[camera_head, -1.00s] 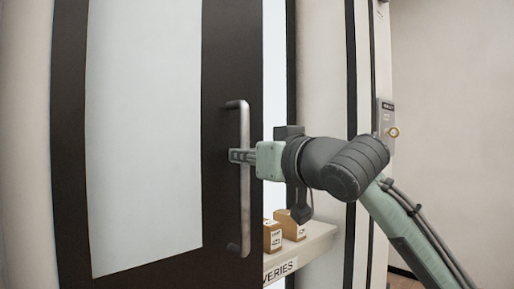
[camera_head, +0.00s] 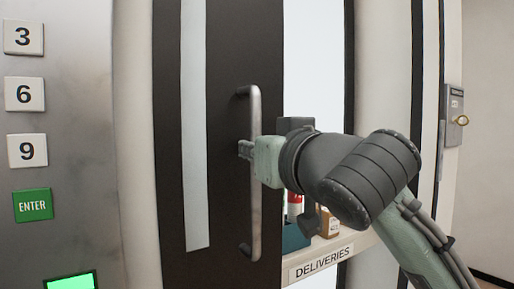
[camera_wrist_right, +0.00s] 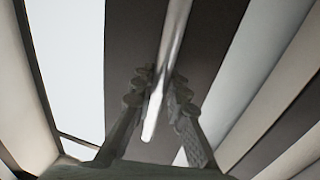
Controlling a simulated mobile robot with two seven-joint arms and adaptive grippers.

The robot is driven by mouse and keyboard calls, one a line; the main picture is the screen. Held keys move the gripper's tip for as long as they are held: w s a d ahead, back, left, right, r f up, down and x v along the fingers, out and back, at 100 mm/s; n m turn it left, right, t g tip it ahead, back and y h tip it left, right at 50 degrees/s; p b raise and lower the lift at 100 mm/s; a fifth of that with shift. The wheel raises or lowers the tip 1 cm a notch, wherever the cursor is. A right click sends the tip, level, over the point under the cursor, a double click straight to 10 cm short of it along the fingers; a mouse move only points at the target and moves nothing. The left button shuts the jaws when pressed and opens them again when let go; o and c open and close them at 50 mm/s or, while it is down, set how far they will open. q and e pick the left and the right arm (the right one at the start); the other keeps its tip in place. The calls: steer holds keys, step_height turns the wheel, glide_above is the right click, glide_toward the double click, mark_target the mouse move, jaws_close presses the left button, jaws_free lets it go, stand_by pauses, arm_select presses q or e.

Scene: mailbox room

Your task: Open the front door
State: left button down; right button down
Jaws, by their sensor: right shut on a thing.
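The front door (camera_head: 225,60) has a dark frame with a narrow-looking glass panel (camera_head: 194,120). It stands ajar, with a bright gap (camera_head: 313,60) between its right edge and the jamb. A vertical metal bar handle (camera_head: 256,210) is on the door's dark right stile. My right gripper (camera_head: 246,150) is shut on the handle at about mid-height, its arm coming from the lower right. In the right wrist view, the handle (camera_wrist_right: 174,40) runs between the fingers of the gripper (camera_wrist_right: 157,92). My left gripper is out of view.
A keypad panel (camera_head: 70,120) with a green ENTER button (camera_head: 33,205) is at the left. Through the gap, a shelf signed DELIVERIES (camera_head: 324,263) holds a small brown box (camera_head: 330,224) and a teal container (camera_head: 293,238). A lock plate (camera_head: 454,115) is at the right.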

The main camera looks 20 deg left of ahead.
steer(key=shift+s+r, duration=0.1)
steer(key=shift+r, duration=0.1)
steer(key=c, duration=1.5)
jaws_free()
steer(key=shift+s+a+f, duration=0.1)
steer(key=shift+a, duration=0.1)
steer(key=shift+d, duration=0.1)
steer(key=v, duration=1.2)
